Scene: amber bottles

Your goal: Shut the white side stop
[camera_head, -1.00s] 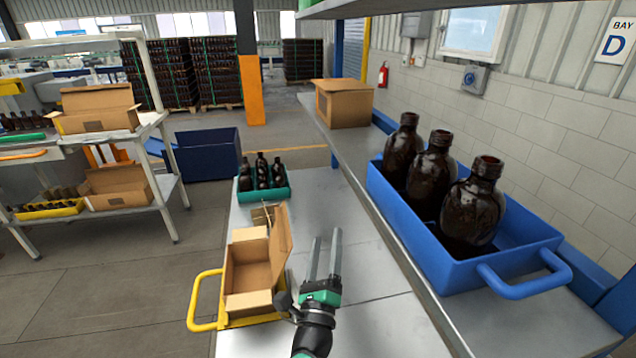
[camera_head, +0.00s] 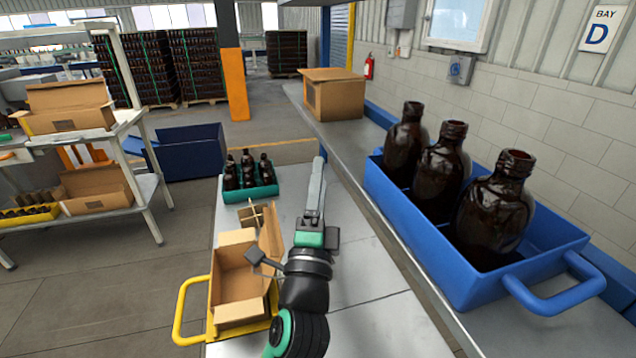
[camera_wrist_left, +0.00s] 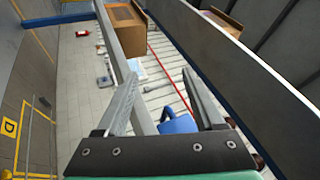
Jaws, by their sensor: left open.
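I cannot make out a white side stop for certain in either view. My left gripper (camera_head: 316,188) is over the grey bench, pointing away from me, to the right of the open carton and beyond it. In the head view its fingers overlap edge-on. In the left wrist view the gripper (camera_wrist_left: 160,78) shows its two fingers spread apart with nothing between them. Beyond them is a pale ribbed surface (camera_wrist_left: 160,90) with a red line across it and a blue object (camera_wrist_left: 179,124). My right gripper is not in view.
An open carton (camera_head: 240,283) sits in a yellow-handled tray (camera_head: 180,312). A green tray (camera_head: 250,195) with small bottles stands farther back. On the right ledge are a blue tray (camera_head: 440,262) with three large amber bottles and a cardboard box (camera_head: 334,97).

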